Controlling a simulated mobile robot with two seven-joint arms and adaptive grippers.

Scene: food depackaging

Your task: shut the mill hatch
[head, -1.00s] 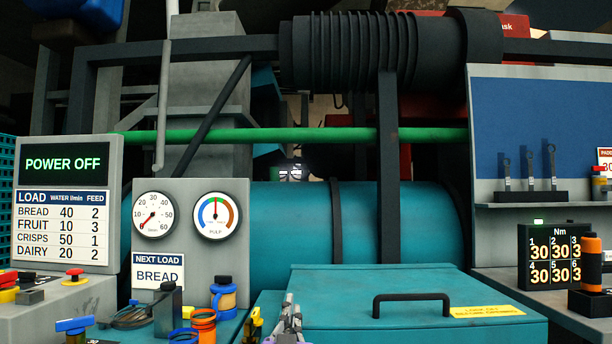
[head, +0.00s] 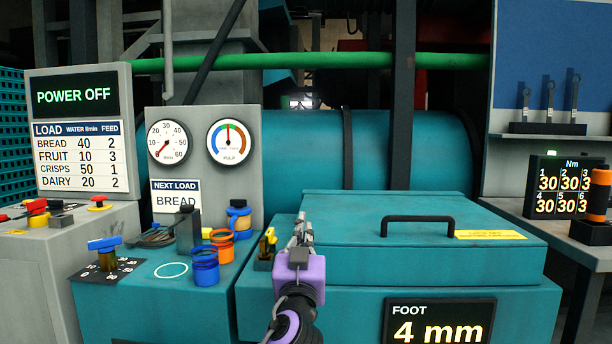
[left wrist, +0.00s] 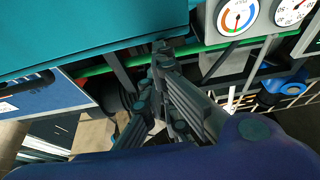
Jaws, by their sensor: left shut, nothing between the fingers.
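The mill hatch is a broad teal lid (head: 350,222) with a black bar handle (head: 417,222) and a yellow label. It lies about flat on the teal mill housing (head: 340,318); I cannot tell whether it is fully seated. My left gripper (head: 302,222), purple with grey fingers, is shut and empty at the lid's left edge. Whether it touches the lid is unclear. In the left wrist view its fingers (left wrist: 163,62) come together close to a teal panel (left wrist: 80,35). A small yellow-topped part (head: 269,238) stands just left of the lid. My right gripper is out of view.
A gauge panel (head: 204,118) stands behind. A torque display (head: 562,185) is at right. The space above the lid looks clear.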

